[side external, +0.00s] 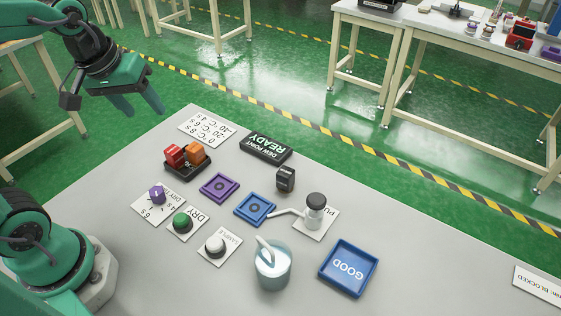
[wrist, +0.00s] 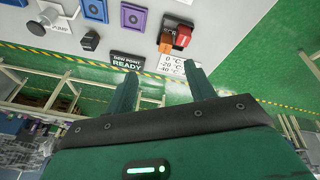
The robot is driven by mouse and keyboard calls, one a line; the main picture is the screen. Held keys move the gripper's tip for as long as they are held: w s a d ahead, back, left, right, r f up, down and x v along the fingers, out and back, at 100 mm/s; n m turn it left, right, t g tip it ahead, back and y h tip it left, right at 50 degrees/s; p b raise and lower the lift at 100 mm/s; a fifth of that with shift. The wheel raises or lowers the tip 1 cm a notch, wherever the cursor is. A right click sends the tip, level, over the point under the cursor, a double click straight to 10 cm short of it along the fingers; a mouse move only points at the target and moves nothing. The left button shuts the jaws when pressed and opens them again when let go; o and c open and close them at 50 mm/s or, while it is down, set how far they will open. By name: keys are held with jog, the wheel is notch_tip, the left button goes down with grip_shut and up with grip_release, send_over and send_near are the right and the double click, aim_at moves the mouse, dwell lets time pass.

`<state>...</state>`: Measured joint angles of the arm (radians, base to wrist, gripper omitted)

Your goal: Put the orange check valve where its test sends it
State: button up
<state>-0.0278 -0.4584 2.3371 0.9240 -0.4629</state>
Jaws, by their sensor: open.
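The orange check valve (side external: 195,153) sits in a small dark tray (side external: 186,170) near the table's far left edge, beside a red part (side external: 174,154). In the wrist view the orange valve (wrist: 166,43) shows beyond my fingertips, with the red part (wrist: 183,36) to its right. My gripper (side external: 141,109) is open and empty, raised up and to the left of the tray, apart from everything. Its two fingers (wrist: 160,69) stand well apart in the wrist view. A display (side external: 266,147) reads "DEW POINT READY". A blue tray marked GOOD (side external: 370,285) is at the front right and looks empty.
A purple square fixture (side external: 218,187), a blue one (side external: 255,208), a black block (side external: 285,178) and a pump bottle (side external: 315,212) stand mid-table. A "BLOCKED" card (side external: 540,287) lies far right.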

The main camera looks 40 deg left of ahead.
jog(key=shift+s+d+r+m+t, duration=0.15)
jog(key=shift+s+m+t, duration=0.15)
jog(key=shift+s+m, duration=0.6)
jog(key=shift+s+d+r+m+t, duration=0.1)
jog(key=shift+s+m+t, duration=0.2)
jog(key=shift+s+m, duration=0.6)
jog(key=shift+s+d+r+m+t, duration=0.15)
jog(key=shift+s+m+t, duration=0.15)
jog(key=shift+s+m, duration=0.6)
jog(key=shift+w+f, duration=0.1)
jog(key=shift+w, duration=0.05)
